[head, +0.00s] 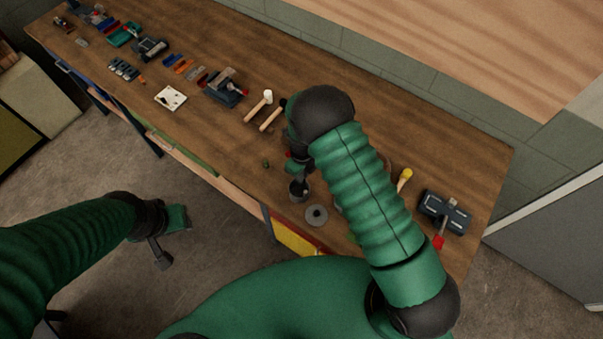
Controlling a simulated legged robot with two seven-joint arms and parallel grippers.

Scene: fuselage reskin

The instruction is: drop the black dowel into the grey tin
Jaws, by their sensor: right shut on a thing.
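The grey tin (300,196) stands upright near the front edge of the wooden workbench, with its dark mouth facing up. My left gripper (161,253) hangs over the floor in front of the bench, away from the tin. Its jaw opening is not clear.
A white-headed mallet (260,105) and a dark blue tool (223,90) lie farther back. My right arm covers part of the bench.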

